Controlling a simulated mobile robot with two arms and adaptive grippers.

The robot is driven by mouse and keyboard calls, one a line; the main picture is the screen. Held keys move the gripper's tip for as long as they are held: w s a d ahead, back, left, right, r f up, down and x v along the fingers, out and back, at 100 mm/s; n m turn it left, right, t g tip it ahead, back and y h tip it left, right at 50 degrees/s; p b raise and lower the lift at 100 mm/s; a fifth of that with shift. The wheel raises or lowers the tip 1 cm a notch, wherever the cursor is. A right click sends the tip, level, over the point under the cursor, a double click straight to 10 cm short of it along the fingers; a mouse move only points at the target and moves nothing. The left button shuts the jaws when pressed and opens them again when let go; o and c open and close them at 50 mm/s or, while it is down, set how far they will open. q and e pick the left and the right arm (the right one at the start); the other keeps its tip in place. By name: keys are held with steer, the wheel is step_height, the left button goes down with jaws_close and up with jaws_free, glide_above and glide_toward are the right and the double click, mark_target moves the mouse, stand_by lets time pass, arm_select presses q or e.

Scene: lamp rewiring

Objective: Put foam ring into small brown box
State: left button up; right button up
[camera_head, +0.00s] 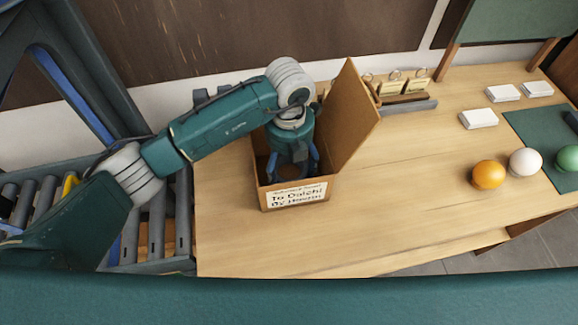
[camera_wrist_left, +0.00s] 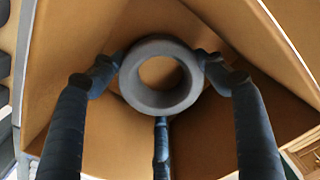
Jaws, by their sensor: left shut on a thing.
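The small brown box (camera_head: 348,112) stands open on the wooden table, its lid raised on the right and a written label on its front. My left gripper (camera_head: 290,170) reaches down inside the box from above. In the left wrist view, its dark fingers (camera_wrist_left: 162,92) are shut on the grey foam ring (camera_wrist_left: 160,104), which sits between the fingertips inside the brown box walls (camera_wrist_left: 95,65). In the head view the ring is hidden or too dark to make out. Whether it touches the box floor I cannot tell. My right gripper is not in view.
Orange (camera_head: 488,174), white (camera_head: 525,162) and green (camera_head: 567,158) balls are at the right. White stacks (camera_head: 478,118) lie behind them. A roller conveyor (camera_head: 157,230) runs at left.

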arm_select(q)
steer(key=shift+f, duration=0.9)
steer(key=o, duration=0.6)
steer(key=shift+c, duration=0.2)
steer(key=shift+r, duration=0.25)
step_height(320, 180, up, 12)
steer(key=b, duration=0.3)
steer(key=shift+b, duration=0.3)
steer(key=shift+f, duration=0.1)
